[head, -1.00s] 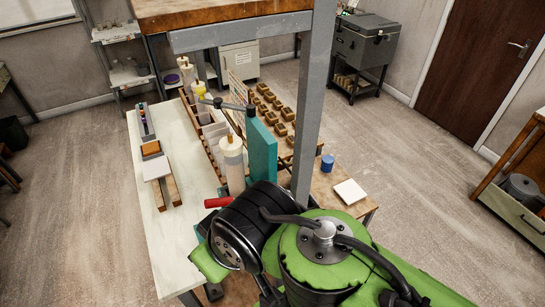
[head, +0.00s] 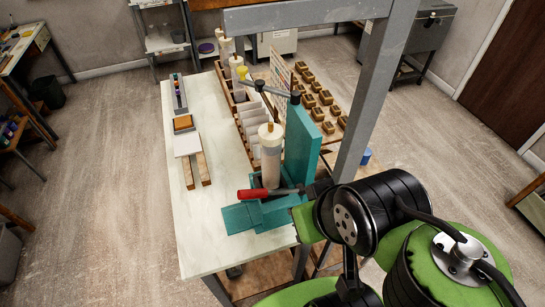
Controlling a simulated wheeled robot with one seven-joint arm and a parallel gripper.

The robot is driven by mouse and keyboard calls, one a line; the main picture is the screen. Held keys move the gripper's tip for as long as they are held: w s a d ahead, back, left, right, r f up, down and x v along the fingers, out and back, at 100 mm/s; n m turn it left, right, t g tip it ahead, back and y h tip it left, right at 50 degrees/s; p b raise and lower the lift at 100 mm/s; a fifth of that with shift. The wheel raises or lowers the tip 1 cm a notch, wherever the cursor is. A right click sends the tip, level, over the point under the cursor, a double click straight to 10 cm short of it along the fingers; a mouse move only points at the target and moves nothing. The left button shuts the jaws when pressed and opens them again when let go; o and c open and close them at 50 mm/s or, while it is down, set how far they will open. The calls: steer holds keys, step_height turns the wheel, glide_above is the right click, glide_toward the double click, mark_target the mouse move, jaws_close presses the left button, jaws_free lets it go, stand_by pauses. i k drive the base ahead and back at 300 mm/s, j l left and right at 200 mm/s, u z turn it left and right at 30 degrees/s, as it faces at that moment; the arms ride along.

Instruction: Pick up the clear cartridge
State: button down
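A pale, translucent cylinder with a light cap (head: 271,155), which looks like the clear cartridge, stands upright beside a teal upright plate (head: 302,145) near the table's front right. Similar pale cylinders stand farther back, one with a yellow top (head: 240,78) and one behind it (head: 227,50). I cannot tell for certain which is the clear one. My green and black arm fills the lower right, close to the teal fixture. My gripper's fingers do not show.
A red-handled lever (head: 266,193) lies across the teal base (head: 242,217). A grey post (head: 362,100) stands right of the fixture. White dividers (head: 255,118) and several small brown blocks (head: 318,97) lie behind. The pale tabletop (head: 215,240) is clear at front left.

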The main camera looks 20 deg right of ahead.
mark_target(270, 157)
steer(key=j, duration=0.8)
steer(key=k+j, duration=0.15)
steer(key=j, duration=0.6)
steer(key=z, duration=0.05)
